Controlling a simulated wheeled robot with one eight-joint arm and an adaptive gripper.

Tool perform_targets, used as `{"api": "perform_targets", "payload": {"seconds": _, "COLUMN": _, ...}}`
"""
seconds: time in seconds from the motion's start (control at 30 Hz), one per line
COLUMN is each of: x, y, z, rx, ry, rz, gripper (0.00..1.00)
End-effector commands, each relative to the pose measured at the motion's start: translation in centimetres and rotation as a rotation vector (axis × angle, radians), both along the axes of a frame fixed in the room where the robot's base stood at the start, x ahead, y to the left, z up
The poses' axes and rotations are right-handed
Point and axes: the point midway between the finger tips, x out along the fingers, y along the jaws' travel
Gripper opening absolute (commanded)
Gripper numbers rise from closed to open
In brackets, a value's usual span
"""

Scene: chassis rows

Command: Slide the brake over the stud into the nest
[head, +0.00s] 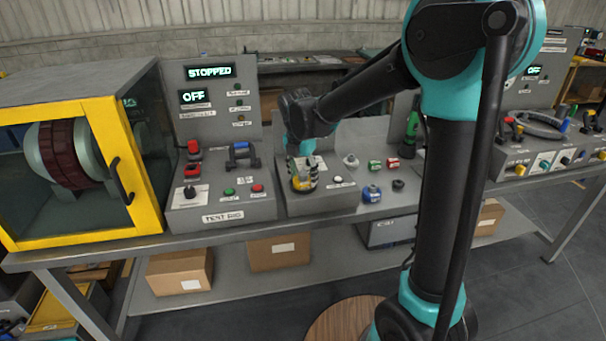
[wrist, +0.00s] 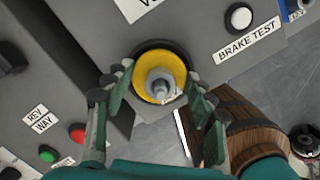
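In the wrist view a round yellow part (wrist: 144,82), which looks like the brake, sits between my fingers with a grey metal stud (wrist: 161,83) standing in its middle. A dark ring shows around its far edge; I cannot tell whether this is the nest or part of the brake. My gripper (wrist: 160,73) has its two fingertips close on either side of the yellow part. Whether they press on it is unclear. In the head view my gripper (head: 303,163) points down at the yellow-and-black part (head: 303,184) at the left of the grey brake-test box.
The brake-test box has a white button (wrist: 238,18). To its left stands the test rig (head: 222,205) with red and green buttons and a blue-handled part. A yellow-framed guard (head: 125,165) stands further left. A blue part (head: 372,194) and small red-and-green blocks lie to the right.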

Motion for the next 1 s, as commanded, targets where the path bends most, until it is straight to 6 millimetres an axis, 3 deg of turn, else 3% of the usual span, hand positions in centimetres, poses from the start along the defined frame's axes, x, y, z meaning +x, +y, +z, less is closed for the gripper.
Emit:
{"api": "perform_targets", "payload": {"seconds": 0.03, "x": 0.0, "y": 0.0, "z": 0.0, "rx": 0.0, "ry": 0.0, "rz": 0.0, "gripper": 0.62}}
{"api": "perform_targets", "payload": {"seconds": 0.17, "x": 0.0, "y": 0.0, "z": 0.0, "rx": 0.0, "ry": 0.0, "rz": 0.0, "gripper": 0.78}}
{"api": "perform_targets", "payload": {"seconds": 0.57, "x": -0.1, "y": 0.0, "z": 0.5, "rx": 0.0, "ry": 0.0, "rz": 0.0, "gripper": 0.78}}
{"api": "perform_targets", "payload": {"seconds": 0.67, "x": -0.2, "y": 0.1, "z": 1.6, "rx": 0.0, "ry": 0.0, "rz": 0.0, "gripper": 0.78}}
{"api": "perform_targets", "payload": {"seconds": 1.0, "x": -1.1, "y": 0.6, "z": 8.2, "rx": 0.0, "ry": 0.0, "rz": 0.001, "gripper": 0.78}}
